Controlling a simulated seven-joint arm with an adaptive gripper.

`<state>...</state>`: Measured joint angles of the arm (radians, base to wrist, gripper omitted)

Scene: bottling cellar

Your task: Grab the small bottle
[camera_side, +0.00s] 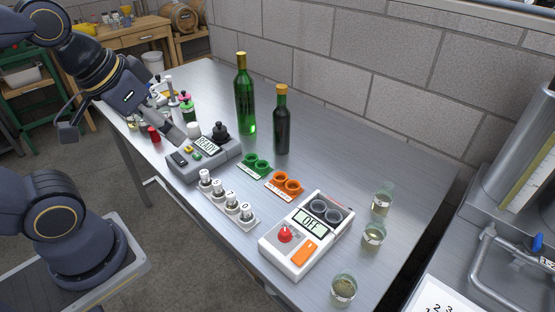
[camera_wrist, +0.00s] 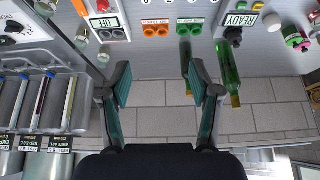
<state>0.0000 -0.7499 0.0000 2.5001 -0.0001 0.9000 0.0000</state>
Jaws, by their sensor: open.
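The small bottle (camera_side: 282,122) is dark green with an orange-gold top and stands upright on the steel bench in the side view. A taller, brighter green bottle (camera_side: 246,95) with a yellow top stands to its left. In the wrist view my gripper (camera_wrist: 158,75) is open, with nothing between its fingers. There the small bottle (camera_wrist: 186,52) shows beside the right finger, which hides part of it; the tall bottle (camera_wrist: 229,78) is further right. In the side view my arm's end is at the upper left, apart from both bottles.
The grey READY device (camera_side: 205,158) is in front of the tall bottle. Green cups (camera_side: 257,163) and orange cups (camera_side: 285,184) sit before the small bottle. The white OFF device (camera_side: 306,235) and several glass jars (camera_side: 374,235) are to the right. A block wall (camera_side: 340,75) runs behind.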

